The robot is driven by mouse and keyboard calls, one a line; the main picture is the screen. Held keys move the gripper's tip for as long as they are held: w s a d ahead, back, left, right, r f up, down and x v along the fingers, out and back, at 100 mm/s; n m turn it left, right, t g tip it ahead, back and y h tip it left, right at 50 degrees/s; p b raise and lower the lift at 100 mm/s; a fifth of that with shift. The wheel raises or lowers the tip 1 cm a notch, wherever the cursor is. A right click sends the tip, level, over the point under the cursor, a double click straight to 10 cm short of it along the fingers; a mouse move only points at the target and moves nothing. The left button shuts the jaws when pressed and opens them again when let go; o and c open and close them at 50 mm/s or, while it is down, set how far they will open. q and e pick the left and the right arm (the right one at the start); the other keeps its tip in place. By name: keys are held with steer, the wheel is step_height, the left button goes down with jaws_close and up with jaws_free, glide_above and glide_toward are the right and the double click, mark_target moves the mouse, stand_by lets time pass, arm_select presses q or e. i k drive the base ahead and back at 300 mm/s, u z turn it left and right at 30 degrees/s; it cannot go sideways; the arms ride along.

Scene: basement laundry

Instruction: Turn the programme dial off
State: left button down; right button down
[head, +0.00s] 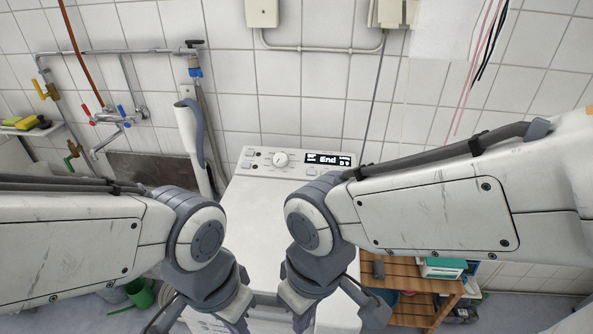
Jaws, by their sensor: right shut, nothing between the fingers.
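The programme dial (281,159) is a round white knob on the control panel of a white washing machine (262,205). The dark display (328,159) to its right reads "End". The dial's pointer is too small to read. My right gripper (304,318) is at the bottom edge, low in front of the machine and well apart from the dial. It is shut and empty, with its fingertips mostly cut off. My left gripper (225,318) is at the bottom edge left of it, its fingertips out of the picture. Neither gripper touches the dial.
A wooden slatted shelf (405,288) with boxes stands right of the machine. A grey and white upright thing (190,135) leans at its left, near taps and pipes (108,118). A green watering can (138,292) is on the floor. The space above the panel is clear.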

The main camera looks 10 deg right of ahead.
mark_target(280, 159)
steer(key=k, duration=0.5)
steer(key=u, duration=2.15)
steer(key=i, duration=1.8)
steer(key=z, duration=2.7)
steer(key=i, duration=0.5)
steer(key=z, duration=0.05)
